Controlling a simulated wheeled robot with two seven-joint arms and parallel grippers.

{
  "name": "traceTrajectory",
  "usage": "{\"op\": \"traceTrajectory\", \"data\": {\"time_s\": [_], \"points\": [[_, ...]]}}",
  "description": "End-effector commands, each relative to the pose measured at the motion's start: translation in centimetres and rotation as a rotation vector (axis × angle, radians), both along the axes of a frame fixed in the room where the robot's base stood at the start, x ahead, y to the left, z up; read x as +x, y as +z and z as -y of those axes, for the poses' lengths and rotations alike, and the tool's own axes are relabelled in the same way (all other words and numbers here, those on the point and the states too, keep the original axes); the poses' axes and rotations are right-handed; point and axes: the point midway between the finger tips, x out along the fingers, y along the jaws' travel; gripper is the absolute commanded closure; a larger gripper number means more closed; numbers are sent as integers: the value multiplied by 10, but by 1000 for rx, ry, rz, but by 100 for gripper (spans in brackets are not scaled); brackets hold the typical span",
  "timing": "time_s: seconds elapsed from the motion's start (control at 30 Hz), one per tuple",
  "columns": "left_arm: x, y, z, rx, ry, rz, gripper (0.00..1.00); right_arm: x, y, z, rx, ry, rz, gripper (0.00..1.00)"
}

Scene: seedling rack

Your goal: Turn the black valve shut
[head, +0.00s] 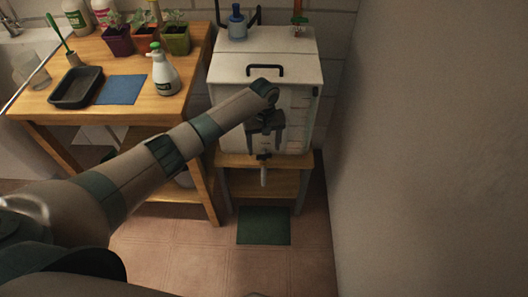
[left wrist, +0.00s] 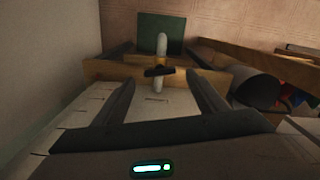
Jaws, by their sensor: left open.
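The black valve (head: 263,157) sits low on the front of a white tank (head: 240,67), with a pale spout (head: 263,177) hanging below it. In the left wrist view the valve (left wrist: 160,71) shows as a short dark bar that looks crosswise to the spout (left wrist: 161,45). My left gripper (head: 265,138) is in front of the tank, just above the valve. In the left wrist view my left gripper (left wrist: 163,82) is open, its fingers either side of the valve line, with nothing held; contact with the valve cannot be told. My right gripper is not in view.
The tank stands on a wooden stand (head: 231,161) above a green mat (head: 263,226). A wooden table (head: 122,107) at left holds plant pots (head: 175,39), a spray bottle (head: 165,75), a black tray (head: 76,88) and a blue cloth (head: 121,90). A wall (head: 430,150) closes the right.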

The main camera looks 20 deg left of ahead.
Motion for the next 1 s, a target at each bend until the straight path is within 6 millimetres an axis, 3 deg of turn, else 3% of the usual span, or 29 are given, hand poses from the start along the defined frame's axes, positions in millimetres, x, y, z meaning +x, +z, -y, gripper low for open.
{"op": "traceTrajectory", "data": {"time_s": [0.1, 0.3, 0.67, 0.87, 1.0], "points": [[0, -18, 0, 0, 0, -1, 34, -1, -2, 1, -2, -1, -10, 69], [0, -34, 1, 0, 0, 0, 34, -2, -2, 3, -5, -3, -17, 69], [0, -37, 0, 0, 0, 0, 34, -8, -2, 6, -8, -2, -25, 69], [0, -37, 0, 0, 0, 0, 76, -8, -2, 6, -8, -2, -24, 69], [0, -37, 0, 0, -4, 0, 76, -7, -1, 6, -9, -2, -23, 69]]}}
